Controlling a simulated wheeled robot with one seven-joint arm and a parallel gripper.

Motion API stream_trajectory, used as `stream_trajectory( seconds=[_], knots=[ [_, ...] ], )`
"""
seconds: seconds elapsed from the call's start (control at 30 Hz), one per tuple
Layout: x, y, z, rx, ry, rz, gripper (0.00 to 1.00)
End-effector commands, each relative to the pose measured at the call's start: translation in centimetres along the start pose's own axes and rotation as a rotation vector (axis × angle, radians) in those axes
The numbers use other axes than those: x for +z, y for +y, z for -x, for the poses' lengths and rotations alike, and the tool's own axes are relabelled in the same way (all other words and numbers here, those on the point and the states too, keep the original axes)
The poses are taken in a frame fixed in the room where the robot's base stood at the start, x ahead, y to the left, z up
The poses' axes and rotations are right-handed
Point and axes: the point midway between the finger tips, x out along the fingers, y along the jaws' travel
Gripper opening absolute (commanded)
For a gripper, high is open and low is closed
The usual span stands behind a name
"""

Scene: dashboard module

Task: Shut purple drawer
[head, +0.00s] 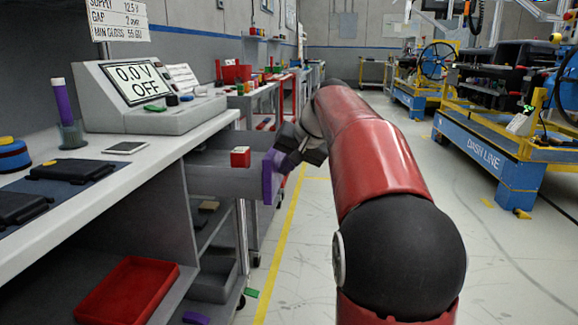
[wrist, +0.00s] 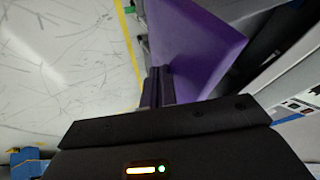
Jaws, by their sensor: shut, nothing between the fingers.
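The purple drawer (head: 268,178) stands open under the bench, its grey body pulled out and its purple front facing the aisle. A small red box (head: 240,157) shows at the drawer's interior. My gripper (head: 277,158) is shut and empty, at the outer side of the purple front near its top. In the wrist view, the shut fingers (wrist: 157,72) point at the purple front (wrist: 195,45), which fills the upper middle. I cannot tell whether the fingertips touch it. My red arm hides part of the aisle.
A red tray (head: 128,292) sits on the lower shelf. Blue carts (head: 490,160) stand at the right.

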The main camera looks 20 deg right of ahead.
Motion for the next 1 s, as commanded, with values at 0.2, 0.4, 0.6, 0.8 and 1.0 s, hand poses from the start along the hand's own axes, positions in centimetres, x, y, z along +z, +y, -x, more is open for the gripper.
stream_trajectory(
  seconds=[0.2,0.4,0.6,0.8,1.0],
  knots=[
    [0.0,-2.5,-1.1,-0.002,-0.004,0.003,0.0],
    [-0.1,-6.5,-3.0,-0.003,-0.005,0.005,0.0],
    [-0.1,-10.2,-5.0,-0.003,-0.004,0.004,0.0],
    [0.0,-12.8,-6.5,-0.002,-0.004,0.002,0.0],
    [0.0,-14.0,-7.3,-0.001,-0.002,0.001,0.0]
  ],
)
